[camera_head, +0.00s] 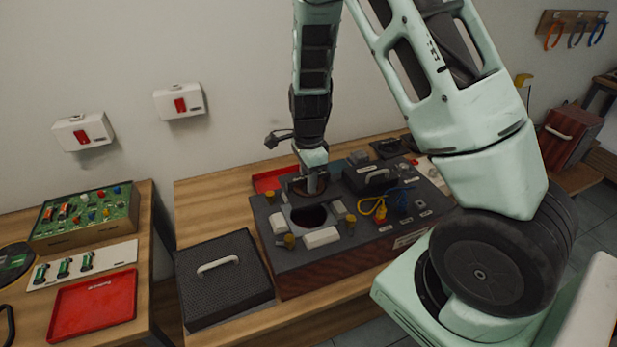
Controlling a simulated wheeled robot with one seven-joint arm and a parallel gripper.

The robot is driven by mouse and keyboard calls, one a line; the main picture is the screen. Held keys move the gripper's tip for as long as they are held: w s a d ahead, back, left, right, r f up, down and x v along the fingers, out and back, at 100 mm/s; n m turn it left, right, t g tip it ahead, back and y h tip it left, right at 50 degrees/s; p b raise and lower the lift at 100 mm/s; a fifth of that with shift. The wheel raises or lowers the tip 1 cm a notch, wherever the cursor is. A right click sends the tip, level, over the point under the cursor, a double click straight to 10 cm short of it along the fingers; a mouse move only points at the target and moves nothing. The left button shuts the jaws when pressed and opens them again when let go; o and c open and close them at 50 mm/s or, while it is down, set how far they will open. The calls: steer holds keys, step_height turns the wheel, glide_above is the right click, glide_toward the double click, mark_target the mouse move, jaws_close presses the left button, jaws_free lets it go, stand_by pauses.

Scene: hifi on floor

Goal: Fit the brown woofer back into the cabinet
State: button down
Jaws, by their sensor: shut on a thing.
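The cabinet (335,262) lies on the wooden bench with its dark grey face up and a reddish wood side. A round dark opening (308,217) shows in its face. My gripper (312,186) points down just behind this opening and is shut on the brown woofer (298,188). The woofer is partly hidden by the gripper. I cannot tell whether it touches the cabinet face.
White blocks (321,237) and brass-coloured knobs (289,241) stand around the opening. Yellow and blue cables (379,208) lie to its right. A dark grille panel with a handle (222,283) lies left of the cabinet. A red tray (268,179) is behind.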

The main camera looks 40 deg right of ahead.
stand_by(0.4)
steer(key=c, duration=0.9)
jaws_free()
step_height(320, 180, up, 18)
steer(key=shift+f+b, duration=0.25)
steer(key=shift+b, duration=0.55)
step_height(320, 180, up, 8)
steer(key=p, duration=0.8)
